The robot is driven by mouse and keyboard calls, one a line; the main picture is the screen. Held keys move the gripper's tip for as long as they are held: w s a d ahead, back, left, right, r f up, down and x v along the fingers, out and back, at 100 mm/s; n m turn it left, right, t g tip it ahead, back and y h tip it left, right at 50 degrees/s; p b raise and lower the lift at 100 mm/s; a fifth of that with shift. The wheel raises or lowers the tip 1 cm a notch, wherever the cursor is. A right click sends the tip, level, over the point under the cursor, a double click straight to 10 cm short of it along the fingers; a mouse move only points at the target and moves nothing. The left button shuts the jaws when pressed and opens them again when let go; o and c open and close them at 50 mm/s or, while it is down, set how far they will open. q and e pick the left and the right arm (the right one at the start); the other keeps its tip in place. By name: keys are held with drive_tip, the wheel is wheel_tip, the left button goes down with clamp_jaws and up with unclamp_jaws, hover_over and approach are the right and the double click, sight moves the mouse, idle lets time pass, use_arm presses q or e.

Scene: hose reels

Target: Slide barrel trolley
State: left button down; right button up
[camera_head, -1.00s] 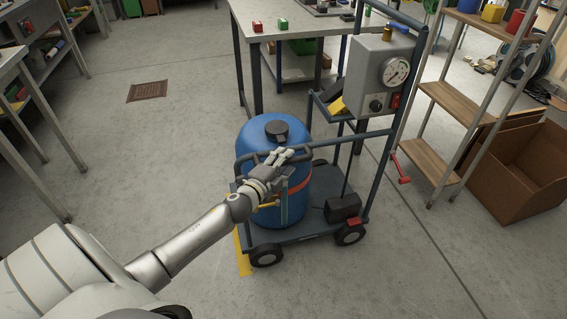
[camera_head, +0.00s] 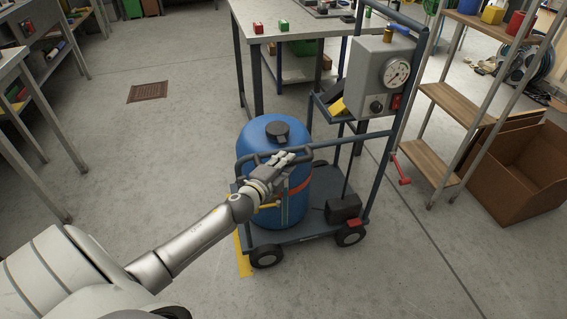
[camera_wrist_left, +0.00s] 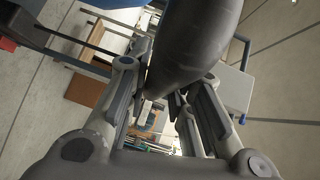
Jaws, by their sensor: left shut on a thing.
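The barrel trolley (camera_head: 300,233) stands on the concrete floor in the middle of the head view, with a dark platform, black wheels and a dark blue frame. A blue barrel (camera_head: 262,137) with a black cap stands upright on it, with an orange strap around it. My left gripper (camera_head: 284,159) is shut on the trolley's front rail beside the barrel. In the left wrist view a thick dark bar (camera_wrist_left: 195,45) lies between the two fingers (camera_wrist_left: 160,105). The fingertips are partly hidden behind the bar. My right gripper is not in view.
A grey gauge box (camera_head: 375,75) is mounted on the trolley's upright frame. A workbench (camera_head: 300,27) stands behind it. A shelf rack (camera_head: 440,97) and a cardboard box (camera_head: 520,180) are on the right. A floor drain (camera_head: 148,92) lies on open floor to the left.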

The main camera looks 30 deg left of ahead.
sight(301, 161)
use_arm(q)
drive_tip(key=w+d, duration=0.3)
drive_tip(key=w, duration=0.1)
drive_tip(key=shift+w+d+r, duration=0.1)
drive_tip(key=shift+d+r, duration=0.15)
drive_tip(key=shift+d, duration=0.15)
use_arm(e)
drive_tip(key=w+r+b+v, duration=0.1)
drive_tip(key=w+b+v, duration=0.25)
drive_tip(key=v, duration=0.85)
use_arm(q)
drive_tip(key=w+d+b, duration=0.5)
drive_tip(key=w+d, duration=1.1)
drive_tip(key=w, duration=0.2)
drive_tip(key=shift+w+d+f+b, duration=0.25)
drive_tip(key=shift+w+f+b, duration=0.05)
drive_tip(key=shift+w+f, duration=0.1)
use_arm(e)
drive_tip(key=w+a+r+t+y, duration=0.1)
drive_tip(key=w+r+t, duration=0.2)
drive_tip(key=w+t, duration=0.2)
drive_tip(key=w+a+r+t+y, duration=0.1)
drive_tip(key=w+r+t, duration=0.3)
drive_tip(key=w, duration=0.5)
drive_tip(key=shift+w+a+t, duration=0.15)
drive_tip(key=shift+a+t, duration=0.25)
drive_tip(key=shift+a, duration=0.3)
